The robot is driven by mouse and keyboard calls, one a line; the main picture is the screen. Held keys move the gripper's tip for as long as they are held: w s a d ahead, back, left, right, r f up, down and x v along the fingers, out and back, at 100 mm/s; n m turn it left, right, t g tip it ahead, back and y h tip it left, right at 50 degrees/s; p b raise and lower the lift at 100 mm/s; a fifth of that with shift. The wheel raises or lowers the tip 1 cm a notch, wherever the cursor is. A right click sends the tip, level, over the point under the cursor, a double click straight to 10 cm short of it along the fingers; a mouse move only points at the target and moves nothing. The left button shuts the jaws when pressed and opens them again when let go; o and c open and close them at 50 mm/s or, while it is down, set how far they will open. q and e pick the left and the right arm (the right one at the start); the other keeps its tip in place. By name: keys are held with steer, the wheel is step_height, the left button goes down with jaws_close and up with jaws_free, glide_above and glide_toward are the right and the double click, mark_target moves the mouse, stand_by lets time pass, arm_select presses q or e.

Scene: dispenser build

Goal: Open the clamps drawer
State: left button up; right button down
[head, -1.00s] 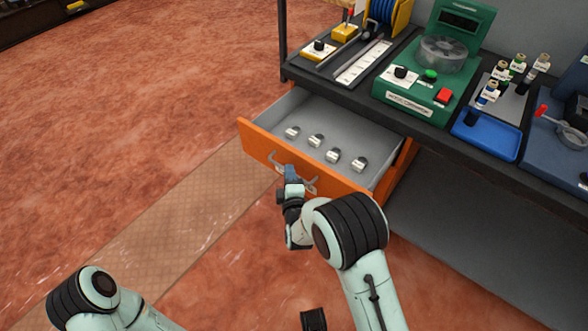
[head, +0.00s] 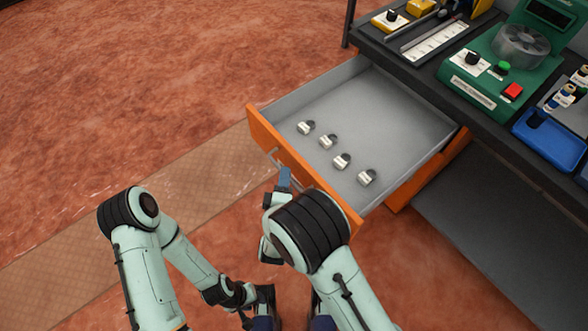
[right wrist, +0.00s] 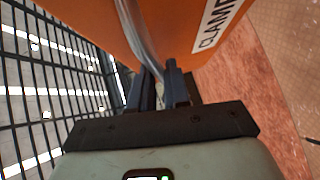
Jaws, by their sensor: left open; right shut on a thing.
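The clamps drawer (head: 259,127) has an orange front and a grey inside, and it stands far out of the bench. Several small silver clamps (head: 342,160) lie in a row near its front. My right gripper (head: 284,180) is shut on the drawer's metal handle (right wrist: 133,35), which runs between its fingers in the right wrist view (right wrist: 160,90). A white label (right wrist: 216,22) reading "CLAMP", partly cut off, shows on the front there. My right arm hides part of the drawer front in the head view. My left gripper (head: 293,320) is open and empty at the bottom edge.
The dark bench (head: 405,72) carries a green machine (head: 490,75) with buttons, a blue tray (head: 550,140) and a white ruled strip (head: 435,42). A grey lower shelf (head: 490,230) lies right of the drawer. The reddish floor at left is clear.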

steer(key=shift+s+a, duration=0.2)
steer(key=c, duration=1.2)
jaws_free()
steer(key=shift+o, duration=0.2)
steer(key=s+a+r, duration=0.1)
steer(key=s, duration=1.2)
steer(key=shift+a+r, duration=0.25)
steer(key=shift+r, duration=0.15)
